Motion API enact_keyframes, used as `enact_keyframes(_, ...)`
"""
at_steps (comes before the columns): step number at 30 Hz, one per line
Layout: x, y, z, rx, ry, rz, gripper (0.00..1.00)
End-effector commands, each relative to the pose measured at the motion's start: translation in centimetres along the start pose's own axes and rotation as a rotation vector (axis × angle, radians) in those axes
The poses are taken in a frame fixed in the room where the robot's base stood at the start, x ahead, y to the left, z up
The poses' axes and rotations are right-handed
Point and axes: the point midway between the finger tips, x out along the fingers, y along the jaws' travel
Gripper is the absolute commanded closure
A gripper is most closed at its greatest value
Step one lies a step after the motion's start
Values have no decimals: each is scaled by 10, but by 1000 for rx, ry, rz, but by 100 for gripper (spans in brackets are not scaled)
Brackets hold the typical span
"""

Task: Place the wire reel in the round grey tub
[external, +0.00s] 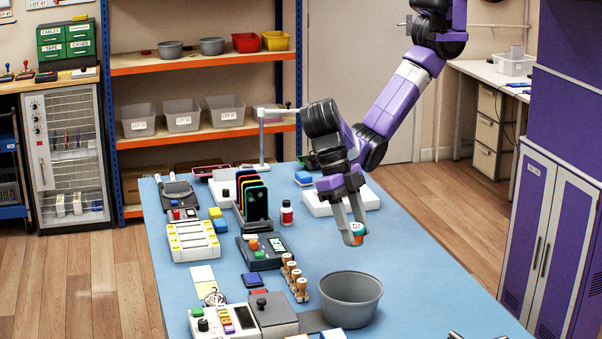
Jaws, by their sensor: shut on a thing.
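My gripper (352,226) points down above the right part of the blue table. The round grey tub (352,314) stands on the table nearer the camera, below the gripper in the picture. Its opening faces up, and its visible inside looks empty. The reel is apart from the tub, above and behind its far rim in this view.
A phone rack (253,203) and a red-labelled bottle (287,212) stand farther back. The table right of the tub (430,285) is mostly clear.

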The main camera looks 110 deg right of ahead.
Motion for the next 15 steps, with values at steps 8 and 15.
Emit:
enact_keyframes(8,65,-2,25,1,1,-6,98)
enact_keyframes(15,111,-2,46,4,-1,-6,98)
